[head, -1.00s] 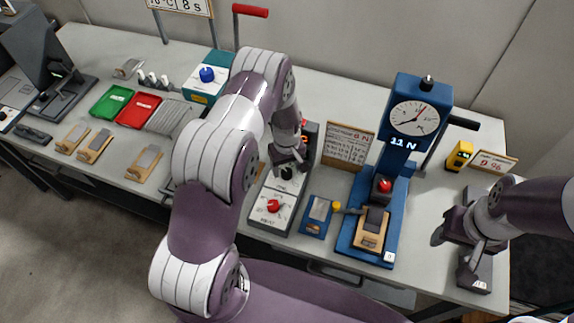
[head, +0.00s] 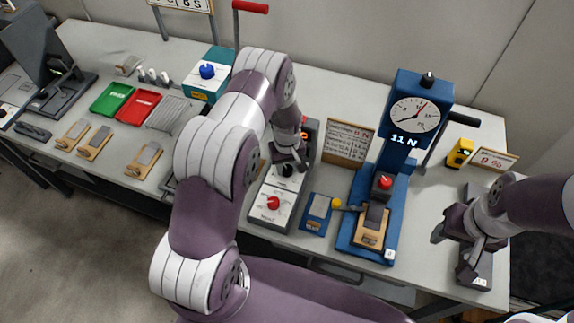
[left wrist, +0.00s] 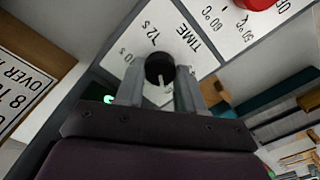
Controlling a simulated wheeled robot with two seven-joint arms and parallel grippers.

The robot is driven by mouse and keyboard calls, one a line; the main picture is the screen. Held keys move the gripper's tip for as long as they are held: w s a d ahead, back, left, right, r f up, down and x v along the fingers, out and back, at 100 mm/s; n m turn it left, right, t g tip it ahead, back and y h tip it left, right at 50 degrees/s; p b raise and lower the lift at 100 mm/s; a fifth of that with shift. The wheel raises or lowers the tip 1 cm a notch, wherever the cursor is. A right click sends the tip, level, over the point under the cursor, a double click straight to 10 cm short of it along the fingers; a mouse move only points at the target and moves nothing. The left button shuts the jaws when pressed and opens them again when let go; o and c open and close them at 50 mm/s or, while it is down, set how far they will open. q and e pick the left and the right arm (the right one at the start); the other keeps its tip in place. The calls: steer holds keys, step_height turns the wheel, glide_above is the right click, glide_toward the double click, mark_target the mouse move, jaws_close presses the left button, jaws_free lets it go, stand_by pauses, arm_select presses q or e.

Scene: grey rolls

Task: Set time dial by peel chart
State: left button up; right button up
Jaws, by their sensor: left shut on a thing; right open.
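The time dial (left wrist: 160,69) is a black knob with a pale pointer line, on a white panel marked TIME with "12 s" and another mark by it. My left gripper (left wrist: 160,88) is shut on the dial, a finger on each side. In the head view my left gripper (head: 289,160) is over the upper part of the control box (head: 272,204), which also has a red knob (head: 273,203). My right gripper (head: 457,245) is open at the right side of the table, apart from the dial.
A blue tester (head: 407,98) with a round gauge reading "11 N" stands to the right of the chart. Green (head: 113,98) and red trays (head: 138,108) sit at left. A yellow device (head: 459,152) stands at right.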

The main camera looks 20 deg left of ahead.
mark_target(287, 168)
arm_select(q)
steer(key=m+b, duration=0.2)
steer(key=m, duration=0.3)
steer(key=m+b, duration=0.1)
steer(key=m, duration=0.2)
steer(key=shift+m+b, duration=0.45)
steer(key=shift+m, duration=1.15)
steer(key=o, duration=1)
steer(key=shift+o, duration=0.2)
steer(key=shift+r, duration=0.1)
step_height(287, 168, up, 13)
steer(key=b, duration=0.2)
steer(key=shift+f, duration=0.2)
